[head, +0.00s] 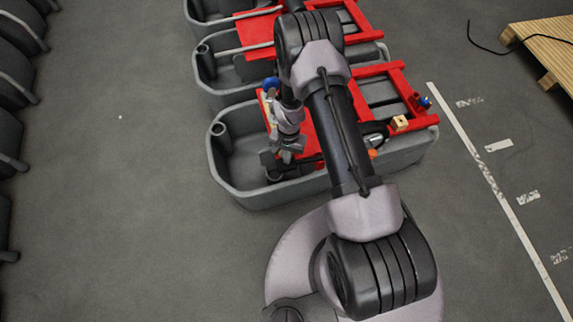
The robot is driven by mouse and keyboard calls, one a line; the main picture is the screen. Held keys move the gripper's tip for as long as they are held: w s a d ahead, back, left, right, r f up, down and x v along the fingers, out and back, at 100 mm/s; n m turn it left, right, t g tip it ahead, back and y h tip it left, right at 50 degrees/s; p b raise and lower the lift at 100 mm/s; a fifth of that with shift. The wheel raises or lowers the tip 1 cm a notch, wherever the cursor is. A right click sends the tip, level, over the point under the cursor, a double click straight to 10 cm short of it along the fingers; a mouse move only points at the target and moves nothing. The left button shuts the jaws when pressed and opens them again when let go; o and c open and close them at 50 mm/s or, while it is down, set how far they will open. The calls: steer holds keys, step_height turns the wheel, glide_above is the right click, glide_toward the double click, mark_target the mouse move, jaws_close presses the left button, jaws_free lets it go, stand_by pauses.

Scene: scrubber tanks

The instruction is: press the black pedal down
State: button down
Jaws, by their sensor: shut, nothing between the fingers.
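My gripper (285,156) points down over the near grey tank (222,172), at the left end of its red frame (308,148). Its fingers are shut and hold nothing. A small dark piece (272,174) shows inside the tank just below and left of the fingertips; it looks like the black pedal, but it is small and partly covered by my gripper. I cannot tell whether the fingertips touch it or whether it is pressed down. My forearm hides the middle of the tank.
More grey tanks with red frames (257,36) stand behind the near one. Dark tanks (8,135) line the left edge. A wooden pallet (548,45) with a black cable lies at upper right. A white floor line (490,183) runs along the right. The floor at left is clear.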

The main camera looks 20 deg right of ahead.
step_height(320, 180, down, 4)
steer(key=b, duration=0.3)
steer(key=shift+f+b, duration=0.15)
steer(key=shift+b, duration=0.25)
steer(key=shift+r, duration=0.25)
steer(key=shift+w+d+r, duration=0.25)
steer(key=shift+w+d, duration=0.15)
steer(key=shift+w, duration=0.25)
steer(key=shift+w+d+r, duration=0.25)
steer(key=shift+w+d, duration=0.15)
steer(key=shift+w, duration=0.2)
steer(key=shift+r, duration=0.1)
step_height(320, 180, up, 17)
steer(key=w+d+p, duration=0.1)
steer(key=p, duration=0.5)
steer(key=shift+w+p, duration=0.2)
steer(key=shift+p, duration=0.15)
